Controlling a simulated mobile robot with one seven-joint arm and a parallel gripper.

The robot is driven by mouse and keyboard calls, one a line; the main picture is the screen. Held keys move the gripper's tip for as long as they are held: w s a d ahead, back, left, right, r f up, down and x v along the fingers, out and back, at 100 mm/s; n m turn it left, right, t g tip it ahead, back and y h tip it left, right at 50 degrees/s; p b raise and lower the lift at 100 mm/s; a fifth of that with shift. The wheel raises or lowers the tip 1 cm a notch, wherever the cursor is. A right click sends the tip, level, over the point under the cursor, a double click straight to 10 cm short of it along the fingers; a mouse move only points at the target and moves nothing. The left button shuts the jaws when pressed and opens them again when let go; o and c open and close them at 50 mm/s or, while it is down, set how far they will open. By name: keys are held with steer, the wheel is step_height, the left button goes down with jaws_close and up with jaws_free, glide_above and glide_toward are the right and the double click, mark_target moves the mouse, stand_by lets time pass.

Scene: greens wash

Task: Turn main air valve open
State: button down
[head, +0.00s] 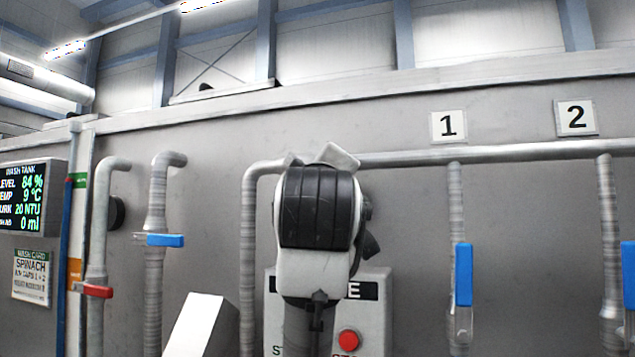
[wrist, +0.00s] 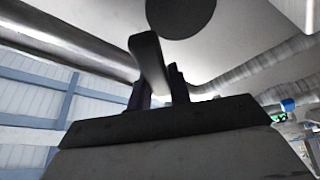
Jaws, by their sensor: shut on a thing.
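In the wrist view my gripper (wrist: 161,88) has its two dark fingers shut on a dark grey bar-like handle (wrist: 147,58). The handle runs up toward a round dark disc (wrist: 180,14), which looks like the valve's hub. I take this to be the main air valve; no label on it shows. The handle's lower end is hidden between the fingers. In the head view my own arm covers the middle, and the fingers and the held handle are hidden behind it.
Pipes marked 1 (head: 448,126) and 2 (head: 576,118) carry blue levers (head: 463,275) at right. A control box (head: 376,315) with a red button (head: 348,340) stands behind my arm. At left are a blue lever (head: 165,240), a red lever (head: 97,291) and a display (head: 22,197).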

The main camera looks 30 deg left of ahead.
steer(key=c, duration=1.3)
jaws_free()
steer(key=shift+s, duration=0.1)
steer(key=b+v, duration=0.5)
steer(key=v, duration=0.8)
steer(key=shift+s+d+f, duration=0.1)
steer(key=shift+s+d, duration=0.1)
steer(key=shift+s, duration=0.05)
